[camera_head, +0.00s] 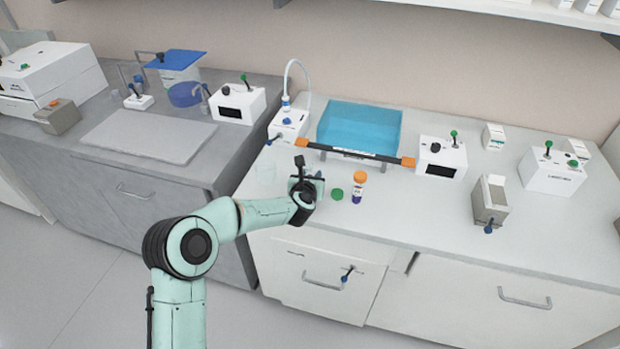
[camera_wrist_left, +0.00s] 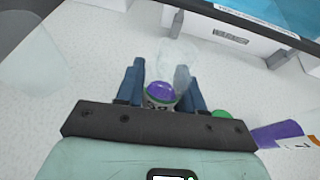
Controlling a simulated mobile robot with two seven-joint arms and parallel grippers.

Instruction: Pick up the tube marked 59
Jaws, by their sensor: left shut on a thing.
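My left gripper (camera_wrist_left: 160,88) is shut on a tube (camera_wrist_left: 161,92) with a purple top and a white label with dark digits. The digits are partly hidden by the gripper body and I cannot read them for sure. In the head view my left gripper (camera_head: 306,186) is low over the right-hand white counter, and its wrist hides the held tube. Another tube (camera_head: 357,190) with an orange cap and purple contents stands to its right. Its purple body (camera_wrist_left: 277,134) also shows at the right of the wrist view. My right gripper is not in view.
A green cap (camera_head: 337,194) lies between the gripper and the orange-capped tube. Clear glassware (camera_wrist_left: 178,55) stands just beyond the fingers. A black bar (camera_head: 355,154) with orange ends runs behind, before a blue translucent bin (camera_head: 360,125).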

